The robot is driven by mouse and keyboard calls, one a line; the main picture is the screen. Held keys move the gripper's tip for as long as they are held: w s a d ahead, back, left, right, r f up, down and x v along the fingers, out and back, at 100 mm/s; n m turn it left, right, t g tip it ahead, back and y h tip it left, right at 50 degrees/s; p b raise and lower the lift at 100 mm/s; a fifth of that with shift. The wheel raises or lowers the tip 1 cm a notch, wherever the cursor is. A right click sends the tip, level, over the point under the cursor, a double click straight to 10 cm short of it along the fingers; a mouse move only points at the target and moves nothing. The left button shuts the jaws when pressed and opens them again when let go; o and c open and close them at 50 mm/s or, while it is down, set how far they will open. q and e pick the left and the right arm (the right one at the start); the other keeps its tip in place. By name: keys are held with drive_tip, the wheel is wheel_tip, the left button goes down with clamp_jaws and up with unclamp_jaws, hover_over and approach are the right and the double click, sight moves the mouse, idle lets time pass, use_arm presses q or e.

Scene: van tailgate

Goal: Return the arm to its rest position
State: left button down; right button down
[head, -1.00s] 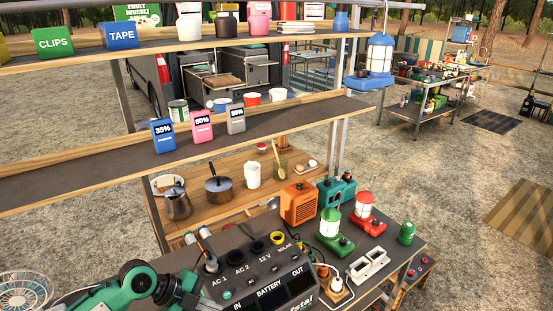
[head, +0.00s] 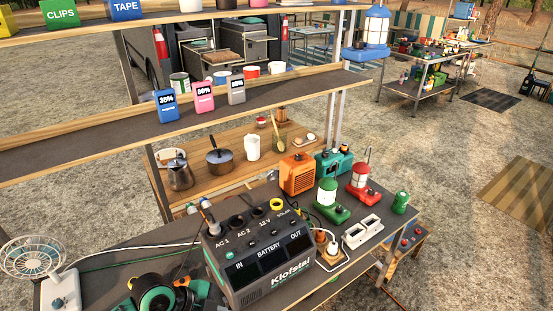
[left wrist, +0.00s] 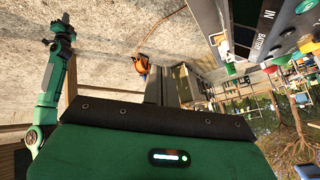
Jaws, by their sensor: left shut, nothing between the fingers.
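My left arm (head: 156,297) shows at the bottom left of the head view as green and black joints, low by the bench's near edge. Its gripper is out of that frame. In the left wrist view the green gripper body fills the bottom, and the left gripper (left wrist: 168,88) is shut with nothing held. A green and black arm of mine (left wrist: 47,100) stands at the left of that view.
The power station (head: 262,255) stands on the dark bench, right of my left arm. A fan (head: 35,260) stands at the left. Lanterns, an orange box (head: 297,175) and white sockets (head: 366,232) lie beyond. A shelf (head: 100,143) spans above. Open ground lies right.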

use_arm(q)
drive_tip(key=s+a+f+n+t+y, duration=0.1)
drive_tip(key=s+a+f+n+y, duration=0.1)
drive_tip(key=s+a+n+y, duration=0.45)
drive_tip(key=s+a+f+n+y, duration=0.1)
drive_tip(key=s+a+n, duration=0.3)
drive_tip(key=s+n, duration=0.7)
wheel_tip(320, 180, down, 32)
drive_tip(key=g+b, duration=0.1)
drive_tip(key=s+a+f+g, duration=0.1)
drive_tip(key=s+a+f, duration=0.2)
drive_tip(key=s+f, duration=1.5)
wheel_tip(320, 180, down, 2)
drive_tip(key=shift+a+f+b, duration=0.2)
drive_tip(key=shift+b, duration=0.25)
use_arm(e)
drive_tip(key=shift+s+f, duration=0.2)
drive_tip(key=shift+f, duration=0.8)
use_arm(q)
drive_tip(key=shift+s+n, duration=0.1)
drive_tip(key=shift+n, duration=0.15)
